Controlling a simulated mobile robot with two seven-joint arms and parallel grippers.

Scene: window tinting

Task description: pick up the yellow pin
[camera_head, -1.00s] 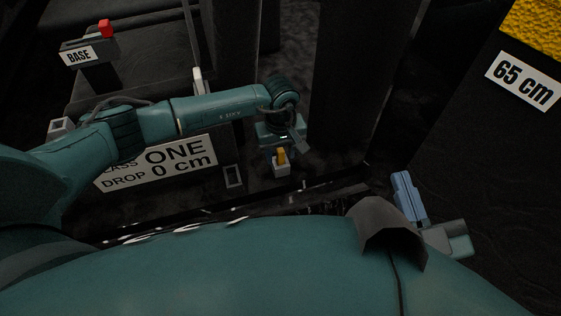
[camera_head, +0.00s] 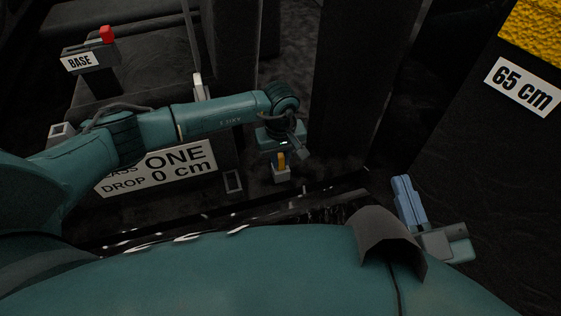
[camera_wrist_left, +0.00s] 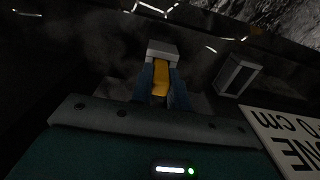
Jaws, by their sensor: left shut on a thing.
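The yellow pin (camera_head: 282,160) stands upright at a small pale block (camera_head: 281,174) below my left gripper (camera_head: 281,152). In the left wrist view the yellow pin (camera_wrist_left: 160,77) lies between the two blue fingers of my left gripper (camera_wrist_left: 161,88), which is shut on it. The pin's far end meets the pale block (camera_wrist_left: 162,50); I cannot tell whether it is still seated there. My right gripper (camera_head: 408,202) shows its blue fingers at the lower right, away from the pin; its opening is not clear.
A hollow pale socket (camera_head: 232,181) sits left of the pin, by a white sign (camera_head: 160,165). A red-topped stand marked BASE (camera_head: 90,56) is at upper left. A dark panel with a 65 cm label (camera_head: 522,87) stands at right. A dark upright (camera_head: 350,90) rises behind the gripper.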

